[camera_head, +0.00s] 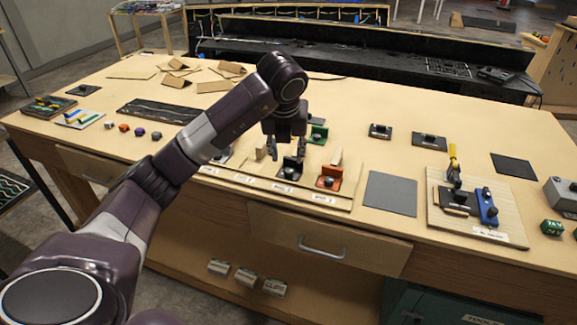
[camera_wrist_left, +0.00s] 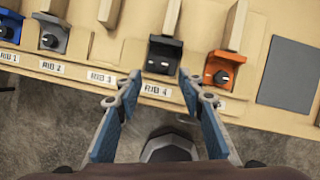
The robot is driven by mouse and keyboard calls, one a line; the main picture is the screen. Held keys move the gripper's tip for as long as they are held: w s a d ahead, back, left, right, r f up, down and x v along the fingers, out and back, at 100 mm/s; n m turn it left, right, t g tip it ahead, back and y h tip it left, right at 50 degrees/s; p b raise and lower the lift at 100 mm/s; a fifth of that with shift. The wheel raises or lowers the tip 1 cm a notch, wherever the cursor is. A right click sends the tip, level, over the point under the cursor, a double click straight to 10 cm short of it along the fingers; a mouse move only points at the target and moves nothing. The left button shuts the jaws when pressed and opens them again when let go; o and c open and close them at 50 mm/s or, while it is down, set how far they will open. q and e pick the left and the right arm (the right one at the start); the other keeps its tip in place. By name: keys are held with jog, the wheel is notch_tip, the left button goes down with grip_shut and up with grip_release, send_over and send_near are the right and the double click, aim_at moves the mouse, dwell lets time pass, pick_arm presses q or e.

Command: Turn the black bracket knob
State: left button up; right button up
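The black bracket (camera_head: 291,170) with its dark knob stands on the wooden board near the front of the table. In the left wrist view the black bracket (camera_wrist_left: 164,57) lies just beyond and between my fingertips, and its knob (camera_wrist_left: 158,66) is dark and hard to make out. My left gripper (camera_head: 285,140) points down just above and behind the bracket in the head view. In the left wrist view the left gripper (camera_wrist_left: 160,78) has its two blue-padded fingers spread apart with nothing between them. I cannot see contact with the knob. My right gripper is not in view.
An orange bracket (camera_head: 329,178) stands right of the black one, and a green bracket (camera_head: 317,134) behind it. Blue (camera_wrist_left: 9,28) and grey (camera_wrist_left: 53,36) brackets stand left. A grey mat (camera_head: 391,193) lies bare to the right. Wooden ribs rise behind the brackets.

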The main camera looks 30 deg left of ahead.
aim_at(289, 170)
pick_arm(q)
jog(key=p+x, duration=0.1)
jog(key=x, duration=0.6)
jog(key=shift+d+p, duration=0.1)
jog(key=shift+p, duration=0.2)
jog(key=shift+c, duration=0.7)
grip_shut()
